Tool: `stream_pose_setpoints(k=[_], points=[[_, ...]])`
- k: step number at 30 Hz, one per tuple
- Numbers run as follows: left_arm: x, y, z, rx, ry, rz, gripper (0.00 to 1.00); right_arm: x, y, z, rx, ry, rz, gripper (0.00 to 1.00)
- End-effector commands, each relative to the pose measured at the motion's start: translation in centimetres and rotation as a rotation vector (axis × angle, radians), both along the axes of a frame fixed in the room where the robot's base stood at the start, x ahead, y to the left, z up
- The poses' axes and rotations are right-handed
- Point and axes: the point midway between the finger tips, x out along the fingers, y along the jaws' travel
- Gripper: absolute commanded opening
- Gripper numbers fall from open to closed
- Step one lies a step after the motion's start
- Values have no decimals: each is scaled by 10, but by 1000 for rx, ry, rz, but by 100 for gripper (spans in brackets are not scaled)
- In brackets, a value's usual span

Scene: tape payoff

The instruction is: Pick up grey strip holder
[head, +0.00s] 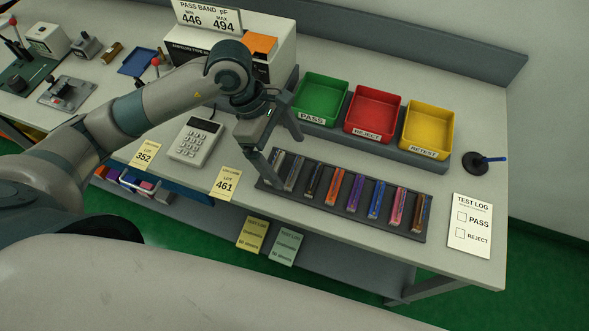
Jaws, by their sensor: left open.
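Several narrow strip holders stand side by side in a dark rack (345,214) at the front of the bench. A greyish strip holder (294,172) is second from the left in that row. A dark holder (277,164) at the left end also looks greyish, so I cannot be sure which is the grey one. My left gripper (283,158) is open over the left end of the row, with its fingers apart and partly covering the view there. Nothing shows between its fingers. My right gripper is out of view.
Green (311,119), red (367,131) and yellow (421,152) bins stand behind the rack. A keypad device (196,142) and a yellow lot card (226,184) lie to its left. A test log sheet (470,224) and a black round stand (476,164) are at right.

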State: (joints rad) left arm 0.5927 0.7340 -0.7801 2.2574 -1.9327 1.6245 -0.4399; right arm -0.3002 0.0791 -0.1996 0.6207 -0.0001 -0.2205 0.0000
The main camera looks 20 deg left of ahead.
Motion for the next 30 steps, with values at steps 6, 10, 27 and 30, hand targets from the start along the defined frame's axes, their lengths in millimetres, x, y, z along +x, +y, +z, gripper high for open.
stream_pose_setpoints(k=[6,10,27,30], points=[[0,0,0,0,0,0,92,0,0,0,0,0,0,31],[0,-2,-3,0,3,1,92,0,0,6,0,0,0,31],[0,-22,-47,0,0,0,92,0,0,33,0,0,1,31],[0,-22,-47,0,0,0,92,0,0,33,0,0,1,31]])
